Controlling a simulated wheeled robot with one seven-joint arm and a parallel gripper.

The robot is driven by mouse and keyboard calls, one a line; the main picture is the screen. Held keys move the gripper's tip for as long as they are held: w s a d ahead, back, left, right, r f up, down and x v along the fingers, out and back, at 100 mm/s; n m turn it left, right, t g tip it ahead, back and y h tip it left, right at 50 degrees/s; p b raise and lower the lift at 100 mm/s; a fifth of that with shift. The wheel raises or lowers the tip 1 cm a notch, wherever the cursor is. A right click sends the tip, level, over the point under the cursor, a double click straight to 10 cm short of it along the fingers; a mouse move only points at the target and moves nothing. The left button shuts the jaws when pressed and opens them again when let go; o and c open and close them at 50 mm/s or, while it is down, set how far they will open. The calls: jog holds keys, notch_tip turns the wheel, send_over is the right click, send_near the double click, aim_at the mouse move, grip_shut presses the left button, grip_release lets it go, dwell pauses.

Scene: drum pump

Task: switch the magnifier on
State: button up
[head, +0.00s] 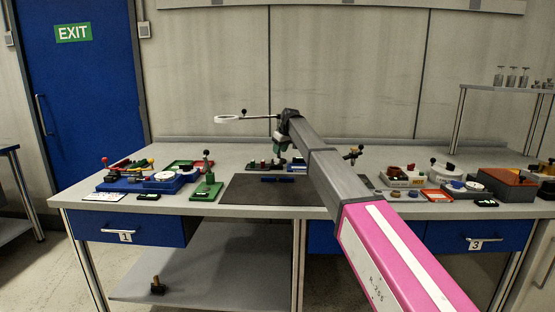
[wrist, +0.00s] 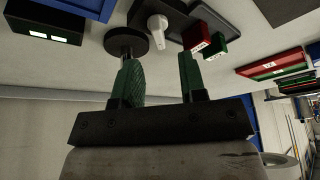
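The magnifier's pale ring lens (head: 228,119) stands above the back of the table in the head view, on a thin arm running right towards my wrist. A pale ring at the lower right of the wrist view (wrist: 280,160) may be the same lens. My gripper (wrist: 157,58) points down with its two green fingers apart and nothing visible between them. In the head view my gripper (head: 280,150) is above the back of the table. Beyond the fingertips are a white lever (wrist: 157,30) on a dark base, a black disc (wrist: 126,40), and red (wrist: 199,35) and green (wrist: 214,48) labelled blocks.
A dark mat (head: 250,192) lies at the front middle. A blue unit (head: 150,182) and green lever stand (head: 206,188) are to the left. My arm hides part of the table.

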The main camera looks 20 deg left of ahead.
aim_at(277, 159)
jog(key=shift+x, duration=2.7)
jog(key=shift+c, duration=0.3)
grip_shut()
